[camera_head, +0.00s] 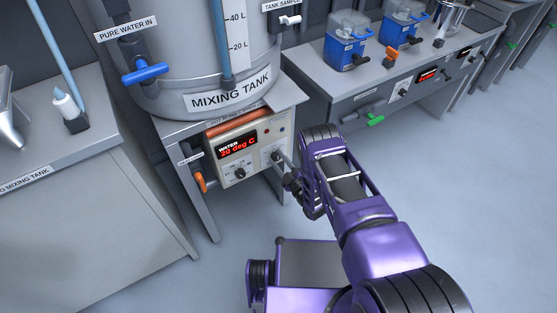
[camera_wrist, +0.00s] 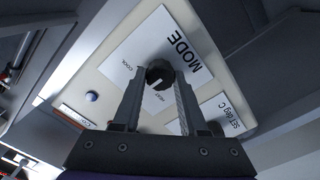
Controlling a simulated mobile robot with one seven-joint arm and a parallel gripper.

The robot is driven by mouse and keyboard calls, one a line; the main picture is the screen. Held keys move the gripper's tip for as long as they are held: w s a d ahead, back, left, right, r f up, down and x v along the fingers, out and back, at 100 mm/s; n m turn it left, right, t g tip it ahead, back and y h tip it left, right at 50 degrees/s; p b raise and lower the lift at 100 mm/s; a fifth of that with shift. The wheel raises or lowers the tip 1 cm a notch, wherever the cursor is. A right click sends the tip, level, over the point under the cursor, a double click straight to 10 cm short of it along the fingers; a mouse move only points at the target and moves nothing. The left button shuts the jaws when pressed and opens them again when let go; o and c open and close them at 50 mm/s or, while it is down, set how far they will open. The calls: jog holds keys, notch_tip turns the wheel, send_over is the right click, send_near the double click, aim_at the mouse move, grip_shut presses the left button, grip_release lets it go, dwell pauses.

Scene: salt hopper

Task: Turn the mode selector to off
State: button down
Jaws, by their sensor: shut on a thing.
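The mode selector is a round black knob (camera_wrist: 160,74) on a pale plate lettered MODE, with COOL and HEAT beside it. A white mark on the knob points to the lower left in the wrist view, between those two words. I read no off label there. My gripper (camera_wrist: 158,78) has one finger on each side of the knob and is shut on it. In the head view, my gripper (camera_head: 283,162) reaches the right part of the control box (camera_head: 238,146) under the mixing tank, and partly hides the knob.
A second knob (camera_wrist: 215,128) by the SET deg C label sits close to my right finger. A red display (camera_head: 238,146) reads WATER 20 deg C. An orange handle (camera_head: 201,181) hangs left of the box. The mixing tank (camera_head: 190,100) stands above. Open floor (camera_head: 440,180) lies to the right.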

dwell(0.3)
jog(key=shift+c, duration=2.2)
grip_release()
